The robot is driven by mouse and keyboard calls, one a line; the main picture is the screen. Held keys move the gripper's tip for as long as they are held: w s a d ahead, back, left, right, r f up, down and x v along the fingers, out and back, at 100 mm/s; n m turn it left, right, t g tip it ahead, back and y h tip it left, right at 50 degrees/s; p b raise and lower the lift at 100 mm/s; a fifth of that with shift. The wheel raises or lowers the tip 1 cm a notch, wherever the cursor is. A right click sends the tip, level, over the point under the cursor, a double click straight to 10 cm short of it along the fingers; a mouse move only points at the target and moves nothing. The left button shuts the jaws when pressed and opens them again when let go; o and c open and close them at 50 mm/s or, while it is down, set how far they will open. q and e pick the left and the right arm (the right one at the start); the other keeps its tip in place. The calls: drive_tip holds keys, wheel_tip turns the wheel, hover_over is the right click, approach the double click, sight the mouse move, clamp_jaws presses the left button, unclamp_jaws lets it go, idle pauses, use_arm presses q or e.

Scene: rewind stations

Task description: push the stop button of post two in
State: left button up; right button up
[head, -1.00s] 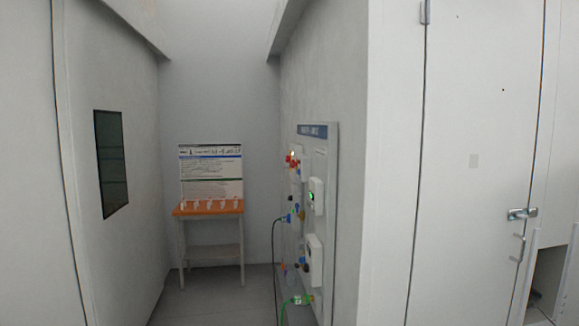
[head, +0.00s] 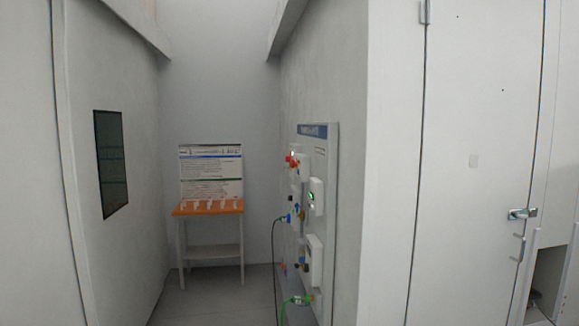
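A grey panel (head: 327,208) with a dark blue header strip hangs on the right-hand wall of the alcove, seen at a steep angle. Red and orange parts (head: 292,160) stick out near its upper left edge. I cannot tell whether one of them is the stop button, and the header is too small to read for a post number. White boxes (head: 316,197) with a small green light sit on the panel. Neither of my grippers is in view.
A small table (head: 208,208) with an orange top stands at the back, with a printed board (head: 211,172) above it. A dark cable (head: 274,255) and a green cable (head: 284,305) hang from the panel. A closed door (head: 478,165) is at right. The alcove floor is clear.

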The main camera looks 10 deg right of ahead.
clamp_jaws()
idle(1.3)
